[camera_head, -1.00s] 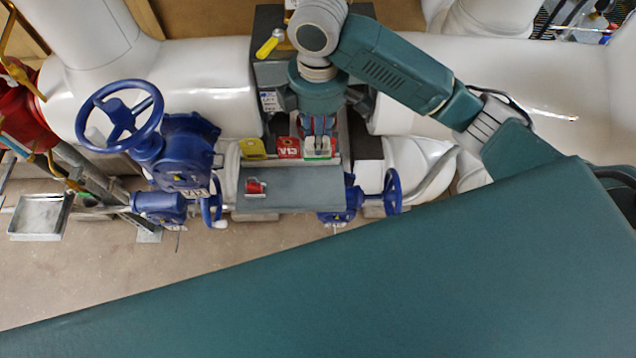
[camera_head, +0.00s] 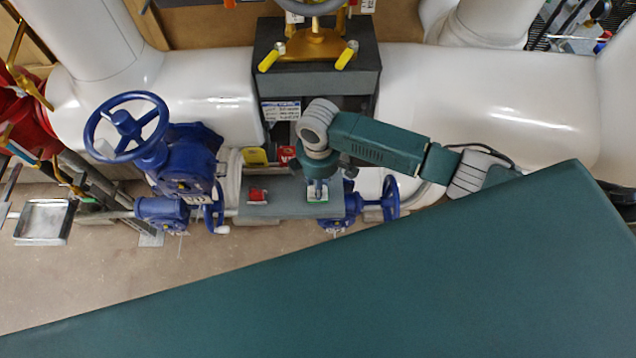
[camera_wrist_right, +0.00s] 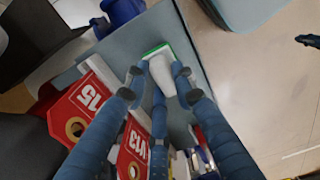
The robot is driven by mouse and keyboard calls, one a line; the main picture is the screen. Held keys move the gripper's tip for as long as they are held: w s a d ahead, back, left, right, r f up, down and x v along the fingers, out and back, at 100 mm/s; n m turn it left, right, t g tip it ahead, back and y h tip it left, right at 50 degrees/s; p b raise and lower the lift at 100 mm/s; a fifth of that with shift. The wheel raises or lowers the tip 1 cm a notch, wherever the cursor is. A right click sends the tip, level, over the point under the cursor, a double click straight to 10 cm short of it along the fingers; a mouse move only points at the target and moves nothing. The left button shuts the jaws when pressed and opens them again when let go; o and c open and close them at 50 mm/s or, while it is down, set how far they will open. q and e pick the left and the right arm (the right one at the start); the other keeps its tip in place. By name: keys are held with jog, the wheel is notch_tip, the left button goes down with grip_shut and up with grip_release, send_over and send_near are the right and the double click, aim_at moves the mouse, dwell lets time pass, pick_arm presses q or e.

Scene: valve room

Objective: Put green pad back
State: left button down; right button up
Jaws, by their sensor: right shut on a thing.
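The green pad (camera_head: 317,195) shows as a white block with a green edge, over the right end of a grey shelf (camera_head: 285,209). My right gripper (camera_head: 318,185) reaches down from above and is shut on it. In the right wrist view the fingers of my right gripper (camera_wrist_right: 160,75) close around the white block of the green pad (camera_wrist_right: 162,66), its green edge at the far end. Whether the pad touches the shelf I cannot tell. My left gripper is not in view.
Yellow (camera_head: 255,156) and red (camera_head: 286,153) tags stand behind. Blue handwheel valves (camera_head: 124,127) (camera_head: 390,198) flank the shelf. A dark box with yellow-handled valves (camera_head: 315,75) stands behind. White pipes surround it.

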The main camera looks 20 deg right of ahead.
jog(key=shift+f, duration=0.2)
jog(key=o, duration=1)
jog(key=shift+r, duration=0.1)
notch_tip(320, 180, up, 12)
jog(key=b, duration=0.1)
jog(key=shift+b, duration=0.4)
